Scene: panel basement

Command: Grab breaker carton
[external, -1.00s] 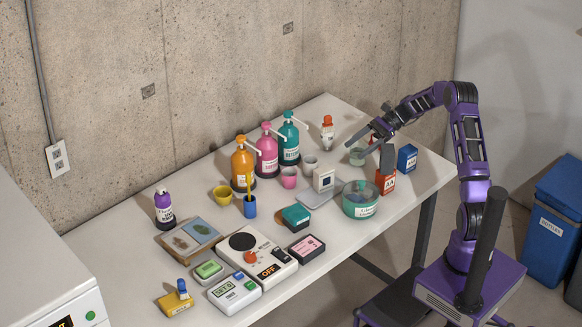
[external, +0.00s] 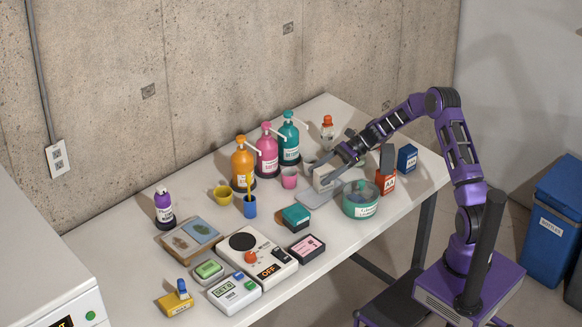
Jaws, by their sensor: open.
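A small white carton (external: 322,182), which looks like the breaker carton, stands upright on a grey flat tray (external: 312,200) towards the right of the table. In the external view my gripper (external: 331,168) is open, its fingers low at the carton's top and right side. The fingers hide part of the carton, including the dark square on its front. I cannot tell whether they touch it.
A teal round tub (external: 361,200) stands just right of the tray, with red (external: 386,182) and blue (external: 407,157) boxes beyond. A pink cup (external: 289,178) and a teal pump bottle (external: 289,142) stand to the left.

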